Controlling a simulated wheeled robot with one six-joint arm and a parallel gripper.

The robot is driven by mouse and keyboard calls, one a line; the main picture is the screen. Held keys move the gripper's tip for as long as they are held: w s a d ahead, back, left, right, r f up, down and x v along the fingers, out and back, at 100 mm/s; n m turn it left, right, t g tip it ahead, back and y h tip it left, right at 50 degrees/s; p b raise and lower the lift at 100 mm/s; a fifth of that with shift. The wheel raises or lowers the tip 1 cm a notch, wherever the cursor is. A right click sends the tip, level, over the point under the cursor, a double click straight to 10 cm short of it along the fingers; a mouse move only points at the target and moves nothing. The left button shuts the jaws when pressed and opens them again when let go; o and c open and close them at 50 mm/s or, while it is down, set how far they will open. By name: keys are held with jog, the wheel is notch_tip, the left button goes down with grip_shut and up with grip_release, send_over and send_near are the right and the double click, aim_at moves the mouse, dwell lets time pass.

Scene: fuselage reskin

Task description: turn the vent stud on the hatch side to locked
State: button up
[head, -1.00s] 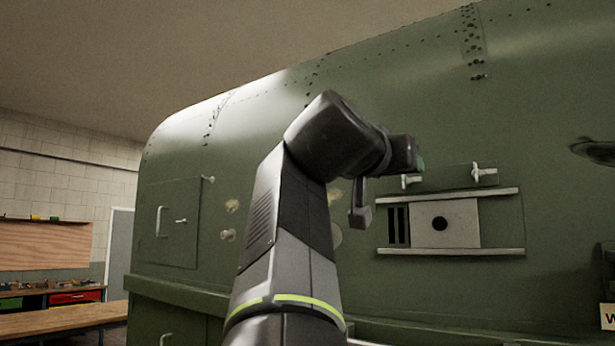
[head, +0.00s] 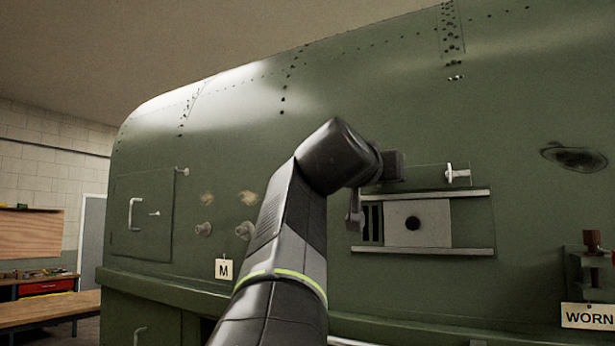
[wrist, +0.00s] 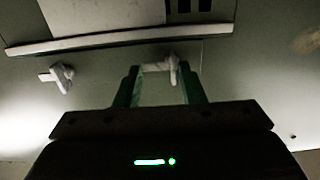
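The vent (head: 417,222) is a pale plate with a dark hole and dark slots between two light rails on the green fuselage. Two white studs sit above it. The hatch-side stud (wrist: 157,67) is hidden behind my gripper in the head view. In the wrist view, turned over, its pale bar lies crosswise between the green fingers of my gripper (wrist: 160,75). The fingers stand apart on either side of it; contact cannot be told. The other stud (head: 458,174) is free, and also shows in the wrist view (wrist: 58,75). My gripper is open.
The hatch (head: 143,215) with its handle is at the left. Two round fittings (head: 204,229) and a sign "M" (head: 224,269) lie between it and my arm. A "WORN" sign (head: 588,316) and a clamp-like fixture (head: 592,262) are at the right.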

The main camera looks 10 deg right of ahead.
jog(key=c, duration=0.3)
jog(key=shift+f+m+b, duration=0.15)
jog(key=shift+m+b, duration=0.15)
jog(key=shift+b, duration=0.05)
jog(key=shift+f+m+b, duration=0.15)
jog(key=shift+m+b, duration=0.8)
jog(key=shift+m, duration=0.35)
jog(key=shift+f+m+b, duration=0.1)
jog(key=shift+m+b, duration=0.85)
jog(key=shift+m, duration=0.35)
jog(key=o, duration=1)
